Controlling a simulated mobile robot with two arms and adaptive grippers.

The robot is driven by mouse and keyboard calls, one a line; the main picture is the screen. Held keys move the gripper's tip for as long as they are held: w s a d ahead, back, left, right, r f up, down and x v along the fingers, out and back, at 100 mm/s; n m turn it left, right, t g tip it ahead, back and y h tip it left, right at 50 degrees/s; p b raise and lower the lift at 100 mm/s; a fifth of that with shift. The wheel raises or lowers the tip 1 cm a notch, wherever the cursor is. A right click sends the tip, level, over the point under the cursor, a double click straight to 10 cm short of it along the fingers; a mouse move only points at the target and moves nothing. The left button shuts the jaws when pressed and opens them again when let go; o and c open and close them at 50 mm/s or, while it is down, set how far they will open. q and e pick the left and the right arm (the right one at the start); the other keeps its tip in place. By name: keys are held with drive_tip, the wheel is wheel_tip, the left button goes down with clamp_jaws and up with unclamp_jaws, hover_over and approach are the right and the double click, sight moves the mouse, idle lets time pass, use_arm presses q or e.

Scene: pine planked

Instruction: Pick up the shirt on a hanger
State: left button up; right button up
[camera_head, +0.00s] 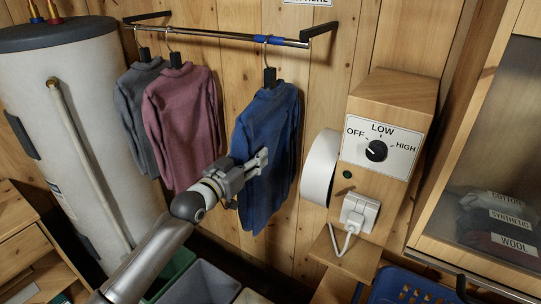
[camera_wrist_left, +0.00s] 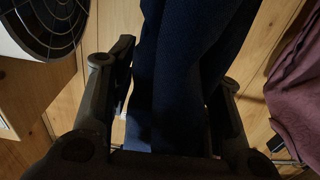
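A blue long-sleeved shirt (camera_head: 268,150) hangs from a dark clip hanger (camera_head: 269,77) on a wall rail. My left gripper (camera_head: 258,163) is at the shirt's left side, around mid-height. In the left wrist view, the blue shirt (camera_wrist_left: 178,75) fills the space between the spread fingers of my left gripper (camera_wrist_left: 175,90). The fingers stand on either side of the cloth, with a narrow gap visible at the left finger. Two more shirts, pink (camera_head: 182,125) and grey (camera_head: 138,110), hang to the left. My right gripper is not in view.
The metal rail (camera_head: 215,36) has a blue band above the blue shirt. A round white heater (camera_head: 320,167) on a wooden box with a dial (camera_head: 376,151) stands close to the right. A white tank (camera_head: 75,130) is at left. Bins (camera_head: 205,283) stand below.

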use_arm(q)
clamp_jaws()
drive_tip(key=shift+r, duration=0.1)
